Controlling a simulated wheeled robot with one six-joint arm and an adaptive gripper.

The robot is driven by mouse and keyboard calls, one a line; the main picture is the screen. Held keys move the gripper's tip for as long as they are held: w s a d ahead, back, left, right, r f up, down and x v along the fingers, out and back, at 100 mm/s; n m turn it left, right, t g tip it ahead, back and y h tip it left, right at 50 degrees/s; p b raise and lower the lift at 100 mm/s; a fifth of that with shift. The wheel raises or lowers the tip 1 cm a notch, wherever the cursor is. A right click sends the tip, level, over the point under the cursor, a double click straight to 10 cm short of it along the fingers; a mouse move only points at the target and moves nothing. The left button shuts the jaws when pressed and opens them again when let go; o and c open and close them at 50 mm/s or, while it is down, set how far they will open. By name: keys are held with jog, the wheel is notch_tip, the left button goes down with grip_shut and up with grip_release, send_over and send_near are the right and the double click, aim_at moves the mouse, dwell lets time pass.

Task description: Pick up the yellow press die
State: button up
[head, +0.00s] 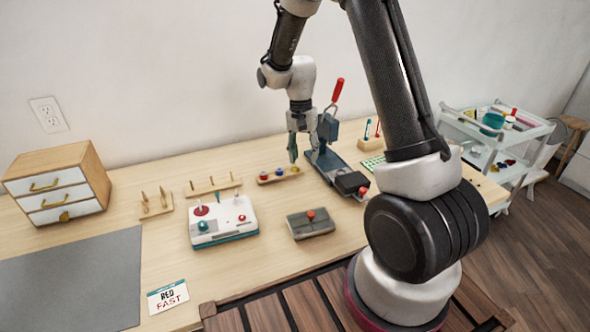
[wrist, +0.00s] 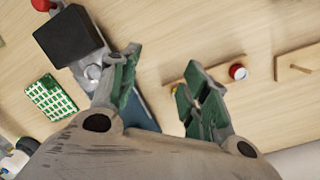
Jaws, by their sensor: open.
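The yellow press die (head: 295,169) sits at the right end of a small wooden rack (head: 267,181) on the table, beside a blue die (head: 279,172) and a red die (head: 263,175). My gripper (head: 294,150) is open and points down, above and just behind the rack's right end. In the wrist view, my open gripper (wrist: 157,72) has nothing visible held between its fingers. The red die (wrist: 238,72) shows to the right of the right finger.
A blue-grey press (head: 325,135) with a red handle stands just right of the gripper; its black block (head: 350,183) is in front. A white control box (head: 222,222), a grey box (head: 311,223) and peg racks (head: 213,187) stand nearby. Table is free before the rack.

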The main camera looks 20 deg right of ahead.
aim_at(295, 166)
jog(key=w+m, duration=0.1)
jog(key=w, duration=0.1)
jog(key=w+m+t, duration=0.1)
jog(key=w+m, duration=0.3)
jog(key=shift+w+a+t, duration=0.2)
jog(key=shift+a+t, duration=0.05)
jog(key=shift+t, duration=0.05)
jog(key=shift+w+f+m, duration=0.15)
jog(key=shift+m, duration=0.65)
jog(key=f, duration=0.7)
jog(key=shift+w+d+f, duration=0.1)
jog(key=shift+d+f, duration=0.15)
jog(key=shift+f, duration=0.05)
grip_shut()
